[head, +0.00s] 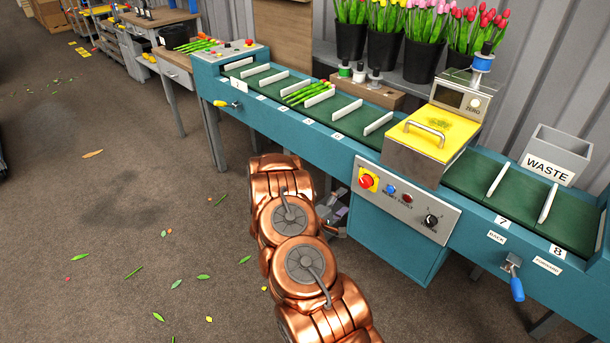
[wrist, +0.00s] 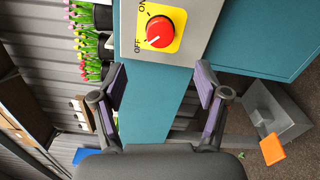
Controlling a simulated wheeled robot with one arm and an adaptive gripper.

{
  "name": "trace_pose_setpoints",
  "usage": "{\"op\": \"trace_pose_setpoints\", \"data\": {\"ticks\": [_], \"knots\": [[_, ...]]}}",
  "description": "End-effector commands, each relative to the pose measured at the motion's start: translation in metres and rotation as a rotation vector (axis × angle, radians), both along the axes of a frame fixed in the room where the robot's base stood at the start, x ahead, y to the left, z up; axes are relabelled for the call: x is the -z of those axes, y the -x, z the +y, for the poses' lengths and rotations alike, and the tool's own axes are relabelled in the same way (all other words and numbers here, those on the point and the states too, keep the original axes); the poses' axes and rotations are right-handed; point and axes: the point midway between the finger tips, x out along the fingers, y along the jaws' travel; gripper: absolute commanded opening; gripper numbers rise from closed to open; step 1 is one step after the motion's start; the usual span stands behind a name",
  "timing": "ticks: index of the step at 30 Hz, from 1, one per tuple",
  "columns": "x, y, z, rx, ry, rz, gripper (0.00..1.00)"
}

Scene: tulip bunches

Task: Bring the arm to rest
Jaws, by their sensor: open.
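My gripper (wrist: 160,86) is open and empty, its two purple-padded fingers spread apart in the wrist view. In the head view my gripper (head: 334,207) shows partly behind my copper arm, low in front of the teal bunching machine (head: 290,120). The arm is bent and stands in front of the machine. The red rotary switch (wrist: 160,31) on its yellow plate lies beyond the fingertips in the wrist view, apart from them. The same switch (head: 367,181) sits on the control panel in the head view.
Tulip stems (head: 305,93) lie between white dividers on the green belt. A yellow-lidded unit (head: 430,138) spans the belt, with a waste bin (head: 556,154) to its right. Black buckets of tulips (head: 384,48) stand behind. The floor at left is open, with scattered leaves.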

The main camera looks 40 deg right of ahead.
Motion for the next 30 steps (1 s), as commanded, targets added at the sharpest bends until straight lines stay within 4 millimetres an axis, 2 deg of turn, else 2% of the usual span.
{"op": "trace_pose_setpoints", "data": {"ticks": [8,11,14,17,23,30], "knots": [[0.000,-0.001,0.000,-0.002,-0.005,-0.006,0.74],[-0.001,-0.012,0.004,-0.020,-0.041,-0.042,0.74],[-0.003,-0.033,0.013,-0.058,-0.117,-0.120,0.74],[-0.008,-0.064,0.030,-0.112,-0.230,-0.224,0.74],[-0.023,-0.124,0.078,-0.220,-0.475,-0.408,0.74],[-0.053,-0.175,0.153,-0.326,-0.773,-0.557,0.74]]}}
